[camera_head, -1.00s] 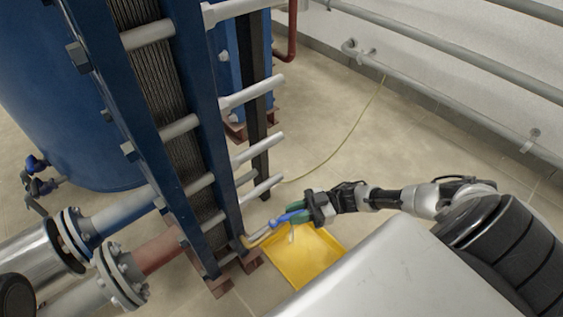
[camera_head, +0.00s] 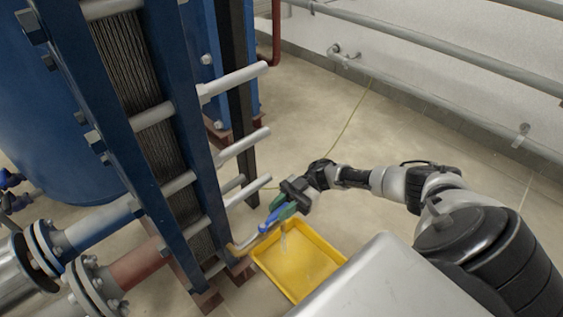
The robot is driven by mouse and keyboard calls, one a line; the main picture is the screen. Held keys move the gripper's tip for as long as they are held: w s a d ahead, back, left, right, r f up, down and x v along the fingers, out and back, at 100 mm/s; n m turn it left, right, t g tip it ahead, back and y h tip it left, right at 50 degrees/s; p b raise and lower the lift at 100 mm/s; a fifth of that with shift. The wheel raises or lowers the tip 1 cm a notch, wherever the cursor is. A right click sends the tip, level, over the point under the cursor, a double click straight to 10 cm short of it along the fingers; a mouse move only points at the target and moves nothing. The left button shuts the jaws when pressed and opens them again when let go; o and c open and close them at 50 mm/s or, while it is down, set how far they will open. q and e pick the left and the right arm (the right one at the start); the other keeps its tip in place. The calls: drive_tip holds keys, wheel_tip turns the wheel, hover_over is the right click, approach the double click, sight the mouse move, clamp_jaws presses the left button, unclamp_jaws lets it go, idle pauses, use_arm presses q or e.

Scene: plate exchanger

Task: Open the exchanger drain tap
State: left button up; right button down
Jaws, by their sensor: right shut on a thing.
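The plate exchanger (camera_head: 186,140) stands at the left, with a blue frame and grey tie bars. The fingers hide part of the tap. A pale streak hangs below the tap over the tray; I cannot tell clearly whether it is water. My left gripper is not in view.
A yellow tray (camera_head: 325,247) lies on the floor under the tap. Flanged pipes (camera_head: 98,281) run at the lower left. Grey wall pipes (camera_head: 440,47) run along the upper right. The tiled floor between them is open, with a thin yellow line on it.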

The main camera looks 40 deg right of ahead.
drive_tip(key=c, duration=1)
unclamp_jaws()
drive_tip(key=shift+w+d, duration=0.2)
drive_tip(key=shift+d, duration=1.6)
drive_tip(key=shift+w+d, duration=0.15)
drive_tip(key=shift+d, duration=1.65)
drive_tip(key=shift+w+d, duration=0.2)
drive_tip(key=shift+d, duration=1.6)
